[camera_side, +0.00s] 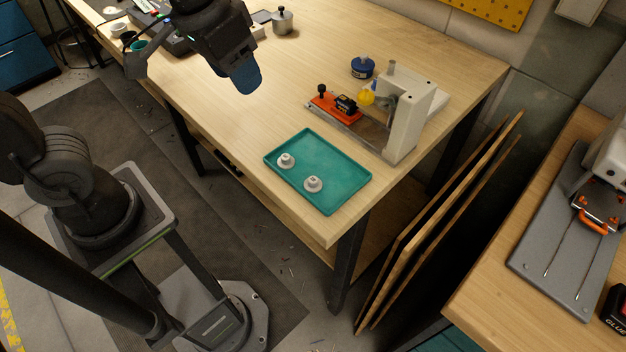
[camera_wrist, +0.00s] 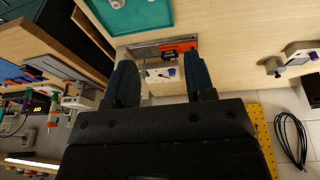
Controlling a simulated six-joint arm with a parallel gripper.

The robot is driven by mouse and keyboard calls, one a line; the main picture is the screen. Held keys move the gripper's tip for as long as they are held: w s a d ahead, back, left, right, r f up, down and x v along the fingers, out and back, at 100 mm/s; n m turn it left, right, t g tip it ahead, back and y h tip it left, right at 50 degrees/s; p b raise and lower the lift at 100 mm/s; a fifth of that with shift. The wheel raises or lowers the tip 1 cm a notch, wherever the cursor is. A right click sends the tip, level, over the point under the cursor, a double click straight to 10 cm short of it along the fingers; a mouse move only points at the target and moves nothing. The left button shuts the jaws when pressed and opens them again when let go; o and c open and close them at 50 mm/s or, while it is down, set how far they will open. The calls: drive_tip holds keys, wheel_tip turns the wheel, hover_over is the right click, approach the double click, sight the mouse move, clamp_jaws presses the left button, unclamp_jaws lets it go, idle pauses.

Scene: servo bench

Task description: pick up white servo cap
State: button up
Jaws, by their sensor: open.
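Two small white servo caps lie apart in a teal tray (camera_side: 345,179) near the table's front corner. One white cap (camera_side: 286,160) is at the tray's left end, and the other white cap (camera_side: 312,184) is nearer the tray's front edge. In the wrist view, the tray (camera_wrist: 150,22) is at the top, with a white cap (camera_wrist: 117,3) cut by the frame's upper edge. My gripper (camera_wrist: 160,80) is open, with nothing between its fingers. In the side view, my gripper (camera_side: 243,80) hangs above the table, to the upper left of the tray.
A white press-like fixture (camera_side: 412,118) stands behind the tray, with an orange holder (camera_side: 335,108) carrying a dark servo. A blue round container (camera_side: 362,67) and a metal pot (camera_side: 282,21) stand farther back. The tabletop left of the tray is clear.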

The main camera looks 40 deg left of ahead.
drive_tip(key=w+d+f+g, duration=0.2)
drive_tip(key=w+d+f, duration=0.1)
drive_tip(key=d, duration=0.2)
drive_tip(key=w+d+f+g, duration=0.1)
drive_tip(key=w+d+f, duration=0.15)
drive_tip(key=d, duration=0.25)
hover_over(313, 180)
drive_tip(key=shift+y, duration=0.3)
wheel_tip(313, 180, down, 8)
drive_tip(key=shift+w+d+f, duration=0.1)
drive_tip(key=shift+w+f, duration=0.05)
drive_tip(key=shift+f, duration=2.8)
clamp_jaws()
